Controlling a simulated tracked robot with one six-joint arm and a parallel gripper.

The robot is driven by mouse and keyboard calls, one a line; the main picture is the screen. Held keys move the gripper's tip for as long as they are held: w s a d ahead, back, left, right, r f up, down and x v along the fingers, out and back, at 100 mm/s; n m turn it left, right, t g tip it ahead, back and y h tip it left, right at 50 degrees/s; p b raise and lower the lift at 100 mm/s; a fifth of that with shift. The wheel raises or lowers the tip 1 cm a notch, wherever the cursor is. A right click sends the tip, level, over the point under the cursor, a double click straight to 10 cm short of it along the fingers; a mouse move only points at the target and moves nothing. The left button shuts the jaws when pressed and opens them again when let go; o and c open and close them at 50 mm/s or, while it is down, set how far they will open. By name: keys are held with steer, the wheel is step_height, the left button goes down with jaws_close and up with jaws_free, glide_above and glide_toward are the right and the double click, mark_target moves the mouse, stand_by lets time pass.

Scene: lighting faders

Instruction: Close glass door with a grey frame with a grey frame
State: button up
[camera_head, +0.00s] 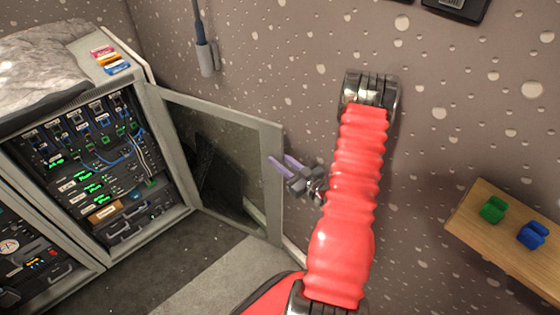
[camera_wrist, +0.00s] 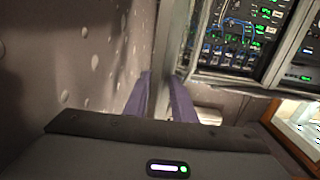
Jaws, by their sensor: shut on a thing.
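The glass door with a grey frame (camera_head: 272,185) stands wide open, swung out to the right of the grey server cabinet (camera_head: 172,150). It joins the cabinet at the cabinet's right edge. My gripper (camera_head: 279,164) is at the door's free right edge, about mid-height. In the wrist view the two purple fingers of my gripper (camera_wrist: 164,98) sit on either side of the door's frame edge (camera_wrist: 168,45), shut on it. The door is seen nearly edge-on there, with the open cabinet (camera_wrist: 240,76) to its right. The exact finger contact is partly hidden.
The pitted wall (camera_head: 300,60) is close behind the door and my arm. A wooden shelf (camera_head: 490,232) with green and blue clips is at the right. A handset (camera_head: 205,55) hangs on the wall. Grey floor (camera_head: 150,265) in front of the cabinet is clear.

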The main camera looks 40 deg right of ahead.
steer(key=shift+c, duration=0.5)
steer(key=s+a+m+h, duration=0.1)
steer(key=s+a+h, duration=0.1)
steer(key=a, duration=0.5)
stand_by(0.6)
steer(key=shift+s+a+r, duration=0.1)
steer(key=o, duration=0.8)
steer(key=shift+s+a, duration=0.2)
steer(key=shift+s, duration=1.85)
steer(key=shift+s+a, duration=0.2)
steer(key=shift+s, duration=1.8)
